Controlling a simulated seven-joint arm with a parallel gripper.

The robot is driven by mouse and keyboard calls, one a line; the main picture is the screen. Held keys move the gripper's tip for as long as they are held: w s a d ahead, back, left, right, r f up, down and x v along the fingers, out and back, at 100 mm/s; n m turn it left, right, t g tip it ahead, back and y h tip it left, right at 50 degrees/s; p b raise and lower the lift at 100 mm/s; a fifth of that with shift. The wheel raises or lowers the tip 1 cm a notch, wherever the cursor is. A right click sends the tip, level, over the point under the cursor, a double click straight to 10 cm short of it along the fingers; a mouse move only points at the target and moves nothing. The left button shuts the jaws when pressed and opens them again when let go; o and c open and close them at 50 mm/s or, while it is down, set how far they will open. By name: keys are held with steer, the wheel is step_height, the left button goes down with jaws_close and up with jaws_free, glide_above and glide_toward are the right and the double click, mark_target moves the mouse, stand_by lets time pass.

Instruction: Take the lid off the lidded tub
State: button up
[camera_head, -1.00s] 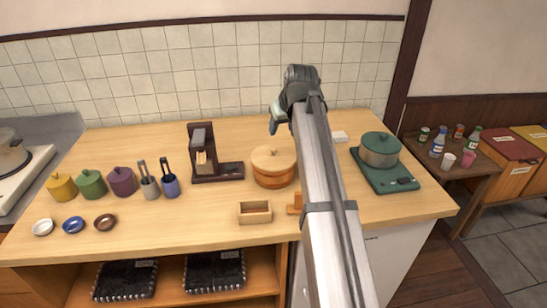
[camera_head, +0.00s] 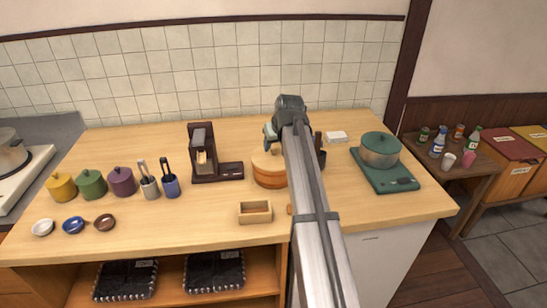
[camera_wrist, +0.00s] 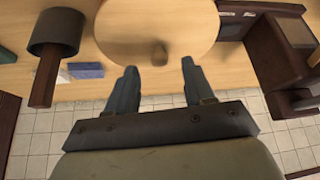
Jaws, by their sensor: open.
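The lidded tub (camera_head: 268,178) is a round wooden tub standing on the counter, partly hidden by my arm in the head view. Its pale wooden lid (camera_head: 262,157) is on it. In the head view my gripper (camera_head: 270,134) is above the tub's back side.
A dark brown stand (camera_head: 204,160) is left of the tub; it shows close on the right in the wrist view. A dark cup with a brown handle (camera_wrist: 56,38) is on the other side. A small open wooden box (camera_head: 255,212) is in front.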

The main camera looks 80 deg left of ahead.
mark_target(274, 153)
steer(key=x, duration=0.2)
steer(key=shift+a+f, duration=0.2)
steer(key=shift+f, duration=0.1)
jaws_close()
